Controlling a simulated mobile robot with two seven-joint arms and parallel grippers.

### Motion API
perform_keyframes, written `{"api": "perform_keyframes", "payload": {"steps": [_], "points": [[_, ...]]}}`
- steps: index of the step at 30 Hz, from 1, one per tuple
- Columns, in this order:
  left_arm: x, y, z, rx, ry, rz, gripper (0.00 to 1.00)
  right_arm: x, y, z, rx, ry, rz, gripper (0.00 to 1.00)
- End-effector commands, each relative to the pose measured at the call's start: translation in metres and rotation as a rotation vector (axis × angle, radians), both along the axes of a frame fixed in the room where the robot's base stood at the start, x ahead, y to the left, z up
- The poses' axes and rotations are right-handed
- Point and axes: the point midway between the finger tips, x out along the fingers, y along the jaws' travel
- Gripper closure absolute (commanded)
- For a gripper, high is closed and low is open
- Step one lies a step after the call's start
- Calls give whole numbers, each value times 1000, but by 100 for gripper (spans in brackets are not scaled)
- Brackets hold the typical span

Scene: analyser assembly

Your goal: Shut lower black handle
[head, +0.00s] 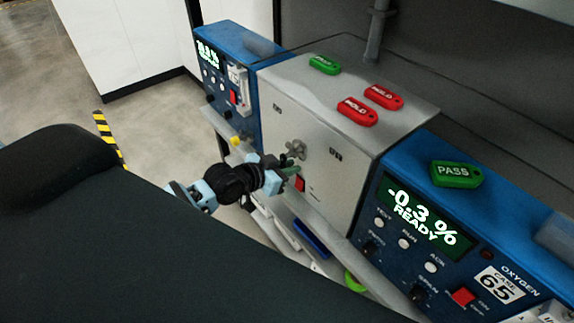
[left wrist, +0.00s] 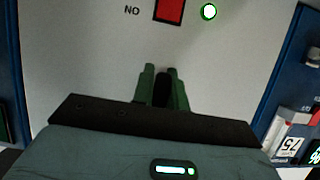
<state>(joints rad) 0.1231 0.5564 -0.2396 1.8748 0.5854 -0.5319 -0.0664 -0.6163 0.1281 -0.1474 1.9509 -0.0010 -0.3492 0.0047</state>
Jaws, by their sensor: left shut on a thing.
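The lower black handle (left wrist: 164,92) shows as a dark piece between the two green fingers in the left wrist view, in front of the pale front panel. My left gripper (left wrist: 163,88) is shut on it. In the head view my left gripper (head: 290,167) is at the front of the grey box (head: 320,185), just below a metal knob (head: 297,149). The handle is hidden there by the fingers, so its angle cannot be told. My right gripper is not in view.
A red switch (head: 300,184) is close to the fingers; it also shows in the left wrist view (left wrist: 169,10), beside a lit round lamp (left wrist: 209,12). Blue analysers stand left (head: 240,108) and right (head: 395,265) of the box. Red and green tags (head: 383,97) lie on top.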

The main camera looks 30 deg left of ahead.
Motion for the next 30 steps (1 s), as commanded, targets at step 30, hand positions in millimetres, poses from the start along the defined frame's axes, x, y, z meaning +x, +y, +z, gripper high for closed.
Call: {"api": "perform_keyframes", "payload": {"steps": [30], "points": [[-1,-1,0,-20,8,-1,64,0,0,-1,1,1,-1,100]]}}
